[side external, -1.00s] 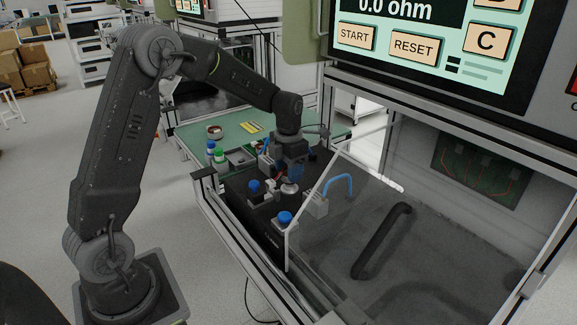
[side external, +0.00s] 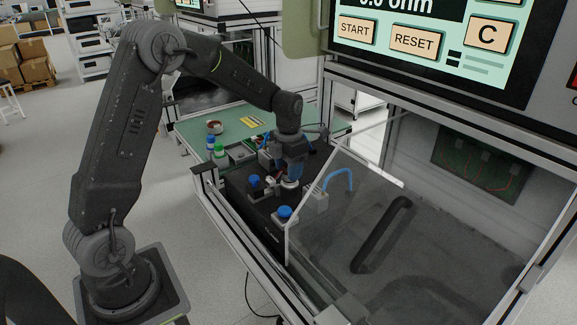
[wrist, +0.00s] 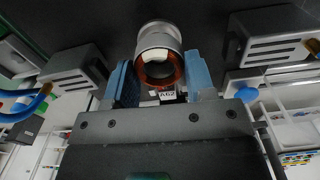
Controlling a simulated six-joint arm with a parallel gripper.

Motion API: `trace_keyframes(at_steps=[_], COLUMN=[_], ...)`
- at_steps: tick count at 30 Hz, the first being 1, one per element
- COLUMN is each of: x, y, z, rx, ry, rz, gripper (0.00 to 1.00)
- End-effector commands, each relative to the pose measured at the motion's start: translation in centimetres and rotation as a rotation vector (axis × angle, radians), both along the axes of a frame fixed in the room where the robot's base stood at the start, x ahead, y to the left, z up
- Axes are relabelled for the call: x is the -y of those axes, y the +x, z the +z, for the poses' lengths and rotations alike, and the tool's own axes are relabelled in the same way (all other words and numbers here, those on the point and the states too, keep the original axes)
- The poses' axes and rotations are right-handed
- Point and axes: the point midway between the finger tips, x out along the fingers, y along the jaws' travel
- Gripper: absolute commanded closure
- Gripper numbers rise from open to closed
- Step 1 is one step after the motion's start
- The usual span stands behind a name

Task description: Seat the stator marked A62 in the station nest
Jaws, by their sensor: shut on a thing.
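The stator (wrist: 160,42) is a silver ring with copper-coloured windings inside, seen in the wrist view. A white label reading A62 (wrist: 167,95) shows at its lower edge. My gripper (wrist: 160,78) is shut on it, one blue finger on each side. In the side external view my gripper (side external: 292,174) points down over the black station fixture (side external: 250,205). A pale round metal part (side external: 289,184) shows just under the fingers; I cannot tell whether it is the stator or the nest. Contact between stator and nest is hidden.
Blue-capped blocks (side external: 284,214) and a grey block with a blue hose (side external: 318,200) stand close around my gripper. A clear tilted guard (side external: 340,190) is to the right. A green bench (side external: 190,135) with bottles (side external: 219,151) and a round container (side external: 214,127) lies behind.

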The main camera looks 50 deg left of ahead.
Motion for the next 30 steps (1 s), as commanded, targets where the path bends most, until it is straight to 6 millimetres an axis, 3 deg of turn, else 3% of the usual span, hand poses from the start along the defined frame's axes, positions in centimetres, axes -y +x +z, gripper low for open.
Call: trace_keyframes(at_steps=[2, 3, 12, 20, 30], x=[0.0, 0.0, 0.0, 0.0, 0.0], y=[0.0, 0.0, 0.0, 0.0, 0.0], z=[0.0, 0.0, 0.0, 0.3, 5.3], rx=[0.001, 0.001, 0.0, 0.001, 0.004], ry=[0.0, 0.0, 0.0, 0.0, 0.001], rz=[0.0, 0.0, 0.0, 0.0, 0.0], gripper=[0.77, 0.47, 0.2, 0.2, 0.2])
